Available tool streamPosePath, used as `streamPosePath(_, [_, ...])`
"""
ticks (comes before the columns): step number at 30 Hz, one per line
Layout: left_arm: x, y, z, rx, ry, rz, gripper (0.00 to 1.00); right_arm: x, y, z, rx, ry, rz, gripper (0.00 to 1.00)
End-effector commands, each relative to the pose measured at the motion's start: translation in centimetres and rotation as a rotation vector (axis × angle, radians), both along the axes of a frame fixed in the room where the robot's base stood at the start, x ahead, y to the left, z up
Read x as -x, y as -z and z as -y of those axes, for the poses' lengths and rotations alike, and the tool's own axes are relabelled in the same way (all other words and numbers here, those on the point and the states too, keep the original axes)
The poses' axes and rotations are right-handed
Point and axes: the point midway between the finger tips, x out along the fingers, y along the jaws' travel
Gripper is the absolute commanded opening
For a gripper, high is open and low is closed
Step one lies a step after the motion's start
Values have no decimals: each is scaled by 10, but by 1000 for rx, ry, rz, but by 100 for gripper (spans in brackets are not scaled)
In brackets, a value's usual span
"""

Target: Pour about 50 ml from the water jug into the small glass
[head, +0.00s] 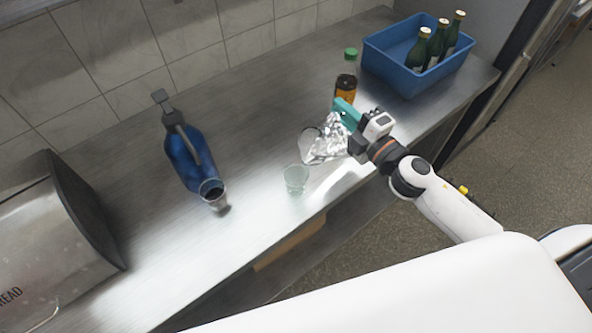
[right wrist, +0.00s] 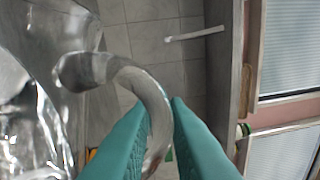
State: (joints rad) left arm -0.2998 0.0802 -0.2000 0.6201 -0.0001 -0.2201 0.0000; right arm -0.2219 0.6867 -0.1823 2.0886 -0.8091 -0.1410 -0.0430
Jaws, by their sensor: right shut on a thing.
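The clear water jug (head: 322,144) is in the air above the counter, tilted with its mouth toward the lower left. My right gripper (head: 345,114) is shut on its handle. In the right wrist view the curved clear handle (right wrist: 146,84) passes between the teal fingers (right wrist: 162,118), and the jug's body (right wrist: 28,95) fills the left side. The small glass (head: 295,181), clear and greenish, stands upright on the counter just below and left of the jug. I cannot make out a stream or the water level. My left gripper is not in view.
A green-capped amber bottle (head: 346,88) is behind my gripper. A blue crate (head: 400,80) holds green bottles. A bread box (head: 55,235) is at far left.

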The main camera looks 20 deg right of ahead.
Motion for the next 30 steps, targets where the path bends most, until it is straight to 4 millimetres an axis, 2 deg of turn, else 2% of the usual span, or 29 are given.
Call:
streamPosePath(2, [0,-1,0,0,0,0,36,0,-6,-1,8,-1,12,0])
streamPosePath(30, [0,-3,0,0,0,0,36,1,-8,-4,38,0,23,0])
